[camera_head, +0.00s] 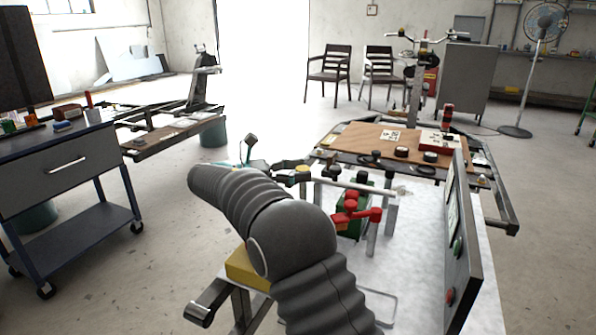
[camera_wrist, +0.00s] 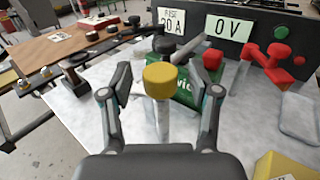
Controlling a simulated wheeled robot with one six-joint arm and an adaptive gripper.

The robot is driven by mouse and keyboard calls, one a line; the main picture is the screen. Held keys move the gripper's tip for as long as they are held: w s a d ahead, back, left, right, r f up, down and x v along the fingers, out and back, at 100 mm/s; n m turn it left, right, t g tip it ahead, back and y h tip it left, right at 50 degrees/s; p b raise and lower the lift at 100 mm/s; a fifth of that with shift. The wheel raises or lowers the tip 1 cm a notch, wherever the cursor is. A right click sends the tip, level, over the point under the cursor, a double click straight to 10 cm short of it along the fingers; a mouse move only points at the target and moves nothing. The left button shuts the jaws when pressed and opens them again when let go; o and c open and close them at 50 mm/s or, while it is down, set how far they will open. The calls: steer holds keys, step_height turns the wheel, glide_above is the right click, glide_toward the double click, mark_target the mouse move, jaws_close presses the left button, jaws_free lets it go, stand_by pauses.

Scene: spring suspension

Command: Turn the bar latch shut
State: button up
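A pale bar (camera_head: 352,186) lies across the green battery's (camera_head: 345,222) area in the head view, with a yellow knob (camera_head: 303,170) near its left end. I take this bar to be the latch. In the wrist view the yellow knob (camera_wrist: 160,80) tops a pale shaft (camera_wrist: 163,120). My gripper (camera_wrist: 166,85) is open, its fingers standing left and right of the knob with gaps on both sides. In the head view my gripper (camera_head: 290,168) is partly hidden behind my arm. The exact seat of the bar's far end is unclear.
Behind the knob are the battery's red cap (camera_wrist: 213,58), a black knob (camera_wrist: 165,45) and a red lever (camera_wrist: 272,62). A yellow block (camera_wrist: 285,166) lies near front right. White tabletop (camera_wrist: 95,110) is clear at left.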

steer(key=v, duration=0.7)
steer(key=shift+a, duration=0.25)
steer(key=shift+s+f, duration=0.1)
